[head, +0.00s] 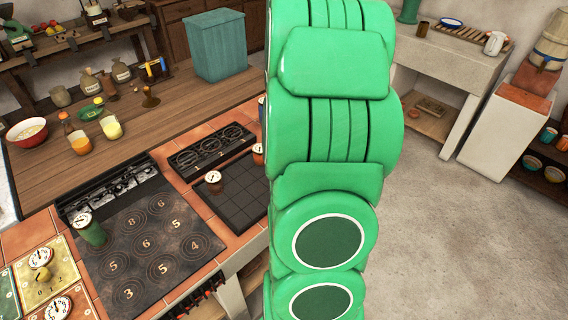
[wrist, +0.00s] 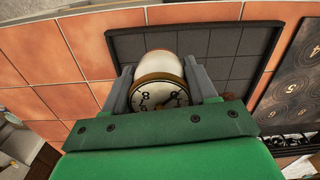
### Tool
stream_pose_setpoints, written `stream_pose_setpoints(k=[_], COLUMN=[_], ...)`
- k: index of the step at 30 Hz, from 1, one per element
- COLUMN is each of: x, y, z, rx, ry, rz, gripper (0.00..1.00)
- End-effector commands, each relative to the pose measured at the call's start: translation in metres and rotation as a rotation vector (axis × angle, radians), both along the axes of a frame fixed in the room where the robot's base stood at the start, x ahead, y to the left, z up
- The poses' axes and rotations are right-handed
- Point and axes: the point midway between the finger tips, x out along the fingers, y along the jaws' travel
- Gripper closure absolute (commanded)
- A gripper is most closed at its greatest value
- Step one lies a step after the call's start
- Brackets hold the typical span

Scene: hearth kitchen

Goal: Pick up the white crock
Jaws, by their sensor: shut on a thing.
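The white crock (wrist: 160,65) shows in the wrist view, with a brown band and a round dial face with dark numerals on the end toward the camera. My gripper (wrist: 158,84) is shut on it, one grey finger on each side. Behind the crock lies a dark gridded tray (wrist: 225,42); I cannot tell whether the crock touches it. In the head view my green arm fills the middle, and neither my gripper nor the held crock can be made out.
The gridded tray (head: 240,190) also shows in the head view, with a small dial-topped jar (head: 213,178) at its edge. A numbered cooktop (head: 150,245) lies to its left, with a green dial-topped canister (head: 90,232). A teal bin (head: 216,48) stands on the wooden counter.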

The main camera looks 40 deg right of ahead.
Motion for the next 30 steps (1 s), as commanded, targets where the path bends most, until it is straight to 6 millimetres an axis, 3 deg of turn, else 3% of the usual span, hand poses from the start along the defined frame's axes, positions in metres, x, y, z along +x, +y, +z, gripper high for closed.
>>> stream_pose_setpoints(k=[15,30], x=[-0.051,-0.068], y=[0.038,0.051], z=[0.029,0.036], rx=[-0.001,0.002], ry=[-0.002,0.001], rz=[-0.001,0.0], gripper=[0.84,0.84])
